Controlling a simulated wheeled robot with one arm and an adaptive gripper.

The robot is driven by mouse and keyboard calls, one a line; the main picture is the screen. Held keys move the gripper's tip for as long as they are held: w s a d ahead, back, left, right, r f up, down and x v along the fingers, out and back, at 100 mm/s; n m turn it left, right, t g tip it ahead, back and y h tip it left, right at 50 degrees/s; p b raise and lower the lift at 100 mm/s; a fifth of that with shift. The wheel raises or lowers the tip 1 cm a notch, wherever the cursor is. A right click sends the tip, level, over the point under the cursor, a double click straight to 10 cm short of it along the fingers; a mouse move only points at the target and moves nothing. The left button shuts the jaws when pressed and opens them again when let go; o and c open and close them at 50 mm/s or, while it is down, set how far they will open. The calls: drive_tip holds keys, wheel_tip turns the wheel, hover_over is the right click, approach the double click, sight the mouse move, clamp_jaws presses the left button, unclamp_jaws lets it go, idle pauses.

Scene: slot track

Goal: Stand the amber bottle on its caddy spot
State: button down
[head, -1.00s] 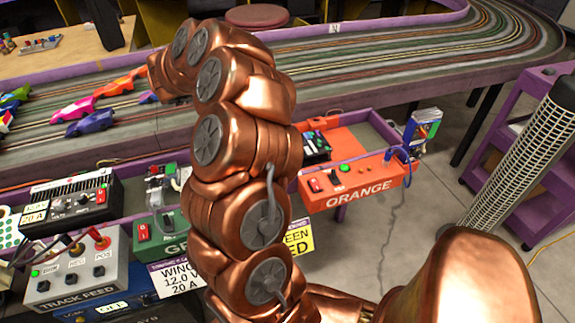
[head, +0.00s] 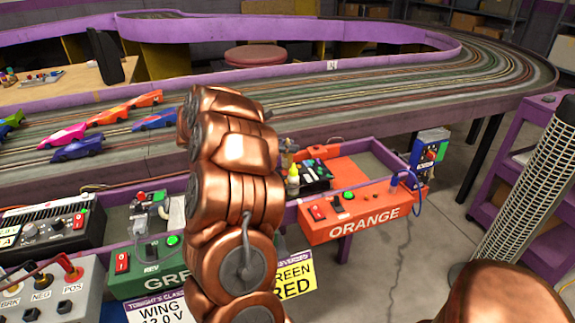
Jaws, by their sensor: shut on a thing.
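My gripper is hidden behind my copper arm in the head view, so its fingers and anything in them cannot be seen. A dark caddy (head: 316,176) with small items in it sits in the purple-edged tray, just left of the orange control box. A small yellowish bottle with a pale tip (head: 293,182) stands at the caddy's left side, close to the edge of my arm. A small brownish-grey thing (head: 287,150) shows just above it; I cannot tell what it is. I cannot clearly make out the amber bottle.
The orange box (head: 362,212) has switches and a blue cable. A green box (head: 150,280) and a grey feed box (head: 45,290) are at left. Slot cars (head: 75,149) rest on the track behind.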

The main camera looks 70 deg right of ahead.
sight(287, 159)
drive_tip(key=shift+f, duration=2.45)
drive_tip(key=shift+f+b, duration=0.15)
drive_tip(key=shift+b, duration=0.2)
drive_tip(key=c, duration=1)
unclamp_jaws()
drive_tip(key=shift+r, duration=0.2)
drive_tip(key=shift+w+p, duration=0.1)
drive_tip(key=shift+p, duration=0.25)
drive_tip(key=v, duration=1.1)
drive_tip(key=shift+w+a, duration=0.2)
drive_tip(key=shift+a, duration=0.15)
drive_tip(key=shift+r, duration=0.15)
